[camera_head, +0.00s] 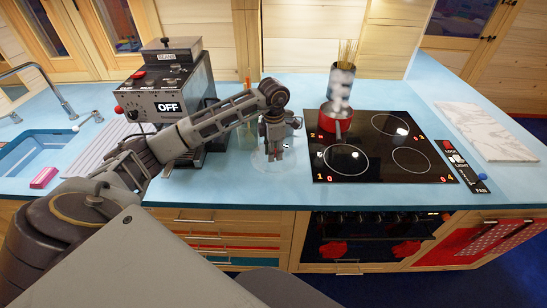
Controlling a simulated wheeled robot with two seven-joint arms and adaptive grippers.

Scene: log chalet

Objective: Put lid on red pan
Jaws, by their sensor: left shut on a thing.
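The red pan (327,122) sits on the back left burner of the black cooktop (372,158), its handle pointing toward the front. A clear glass lid (262,166) shows faintly as a round rim at the left of the cooktop, over the blue counter. My left gripper (273,155) points down at the middle of the lid and is shut on it; the fingers hide its knob. I cannot tell whether the lid touches the counter. The lid is to the left of the pan and nearer the front. My right gripper is not in view.
A coffee machine (168,88) stands behind my left forearm. A patterned canister with sticks (342,85) stands behind the pan. A marble board (485,130) lies at the right, past the control strip (460,165). A sink (35,155) and pink sponge (44,178) are at the left.

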